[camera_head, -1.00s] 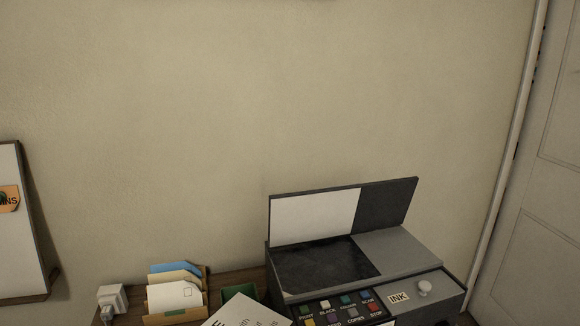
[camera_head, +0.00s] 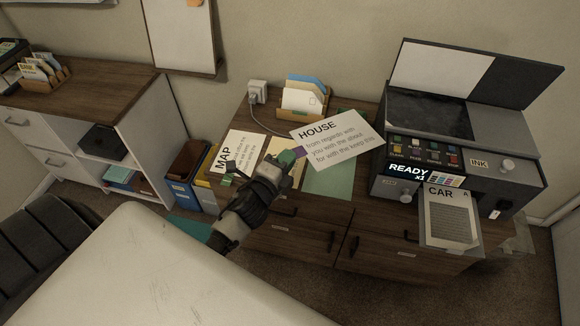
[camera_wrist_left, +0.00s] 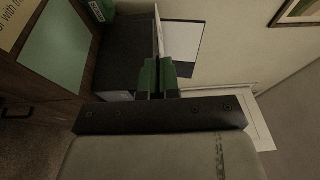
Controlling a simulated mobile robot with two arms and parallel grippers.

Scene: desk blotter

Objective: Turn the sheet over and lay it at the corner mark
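My left gripper (camera_head: 296,154) is shut on the left edge of a white sheet headed HOUSE (camera_head: 345,140). The printed side faces my head camera, and the sheet is tilted, over the back of the desk. In the left wrist view the green fingertips (camera_wrist_left: 158,76) are close together, with the thin white sheet (camera_wrist_left: 158,35) edge-on between them. The scanner (camera_head: 465,150) stands at the right with its lid (camera_head: 440,72) raised and its dark glass (camera_head: 430,112) bare. I cannot make out a corner mark. My right gripper is not in view.
A CAR sheet (camera_head: 452,218) lies on the scanner's front tray. A MAP sheet (camera_head: 236,150) lies at the desk's left. A light green mat (camera_head: 341,187) lies partly under the held sheet. An envelope holder (camera_head: 303,100) stands at the back.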

